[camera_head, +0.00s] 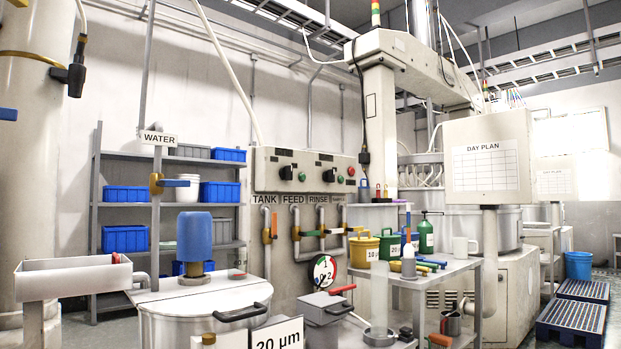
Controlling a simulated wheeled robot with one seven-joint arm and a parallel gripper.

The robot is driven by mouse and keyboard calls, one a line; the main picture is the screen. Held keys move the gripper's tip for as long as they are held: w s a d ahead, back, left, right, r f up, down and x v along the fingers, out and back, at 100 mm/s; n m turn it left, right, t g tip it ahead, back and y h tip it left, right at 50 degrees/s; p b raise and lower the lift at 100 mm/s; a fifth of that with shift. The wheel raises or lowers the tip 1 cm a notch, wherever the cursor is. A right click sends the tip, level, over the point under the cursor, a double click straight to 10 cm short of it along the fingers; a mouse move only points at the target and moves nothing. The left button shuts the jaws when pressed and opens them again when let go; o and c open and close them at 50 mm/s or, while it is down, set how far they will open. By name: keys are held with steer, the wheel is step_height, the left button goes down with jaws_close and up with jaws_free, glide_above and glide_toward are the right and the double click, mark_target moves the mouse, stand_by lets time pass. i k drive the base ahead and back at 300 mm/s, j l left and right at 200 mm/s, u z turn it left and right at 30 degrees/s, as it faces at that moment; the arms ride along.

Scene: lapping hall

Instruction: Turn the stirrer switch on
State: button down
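A blue motor-like unit (194,238) stands upright on the lid of a round pale tank (190,328) at the lower left; it looks like the stirrer. A small red part (236,274) lies on the lid beside it. A beige control panel (262,164) on the wall behind carries black rotary knobs, one at the left (287,172) and one further right (330,175), with green and red round buttons or lamps near them. I cannot tell which control is the stirrer switch, nor read its position. My gripper is not in view.
Pipes with valve handles labelled TANK, FEED and RINSE (319,199) run below the panel. A bench (465,266) at centre right holds yellow and green pots, a bottle and a mug. A beige trough (70,277) juts in at left.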

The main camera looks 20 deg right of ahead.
mark_target(286, 173)
steer(key=i+l+u, duration=0.45)
steer(key=l, duration=0.3)
steer(key=l+u, duration=0.25)
steer(key=l, duration=0.15)
